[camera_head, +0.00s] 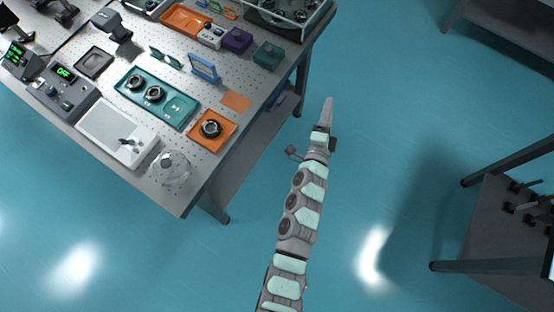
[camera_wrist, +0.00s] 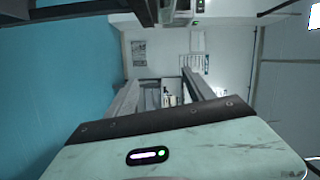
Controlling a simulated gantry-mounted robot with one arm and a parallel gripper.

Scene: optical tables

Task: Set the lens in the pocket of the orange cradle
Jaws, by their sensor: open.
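The orange cradle (camera_head: 225,140) is a square orange block near the right edge of the optical table in the head view. A round lens in a dark ring (camera_head: 210,128) sits on it, over its middle; I cannot tell how deep it sits in the pocket. A teal tray (camera_head: 178,108) to the left holds two similar dark-ringed lenses (camera_head: 136,82). My gripper (camera_head: 328,102) is off the table, over the blue floor to the right of the cradle. In the wrist view its two fingers (camera_wrist: 163,85) stand apart with nothing between them.
The table holds a flat orange square (camera_head: 236,101), a blue-framed upright piece (camera_head: 204,68), a glass dome (camera_head: 171,168), a white-topped device (camera_head: 118,133) and a teal box (camera_head: 268,55). A dark bench (camera_head: 500,230) stands at lower right. Open floor lies between.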

